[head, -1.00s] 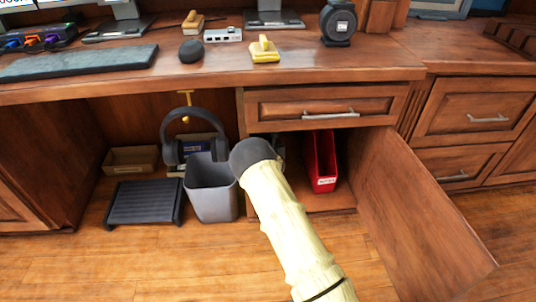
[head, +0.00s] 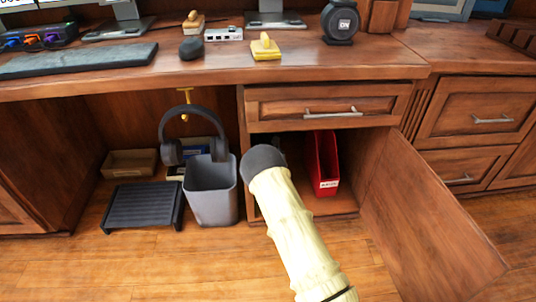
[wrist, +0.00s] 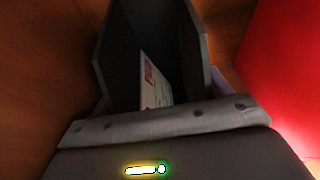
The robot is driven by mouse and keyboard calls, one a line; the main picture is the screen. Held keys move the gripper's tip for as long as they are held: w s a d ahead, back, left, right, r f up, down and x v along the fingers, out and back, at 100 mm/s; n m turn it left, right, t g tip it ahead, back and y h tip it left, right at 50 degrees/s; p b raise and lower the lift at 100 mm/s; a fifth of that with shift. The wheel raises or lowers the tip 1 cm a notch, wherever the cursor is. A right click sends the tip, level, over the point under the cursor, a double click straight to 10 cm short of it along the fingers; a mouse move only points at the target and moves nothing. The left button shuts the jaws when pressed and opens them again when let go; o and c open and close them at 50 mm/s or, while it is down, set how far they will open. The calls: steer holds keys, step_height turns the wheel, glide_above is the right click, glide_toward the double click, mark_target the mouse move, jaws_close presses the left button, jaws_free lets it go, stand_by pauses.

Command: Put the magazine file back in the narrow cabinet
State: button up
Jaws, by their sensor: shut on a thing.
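The narrow cabinet (head: 310,204) is the compartment under the desk drawer, with its door (head: 425,215) swung open to the right. My gripper (wrist: 170,116) is at the cabinet's opening, left of the red file. It is shut on a dark grey magazine file (wrist: 185,60), which holds a white sheet with a red mark. In the head view my pale arm and dark wrist hide my fingers and nearly all of the held file. I cannot tell whether the file touches the cabinet floor.
A red file (head: 322,160) stands inside the cabinet on the right; it also shows close by in the wrist view (wrist: 285,70). A grey bin (head: 211,195) stands left of the cabinet, with headphones (head: 170,150) hanging behind it. A black footrest (head: 143,206) lies further left.

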steer(key=shift+f, duration=0.1)
steer(key=o, duration=1.3)
steer(key=shift+c, duration=0.2)
steer(key=p+v, duration=0.6)
steer(key=v, duration=0.6)
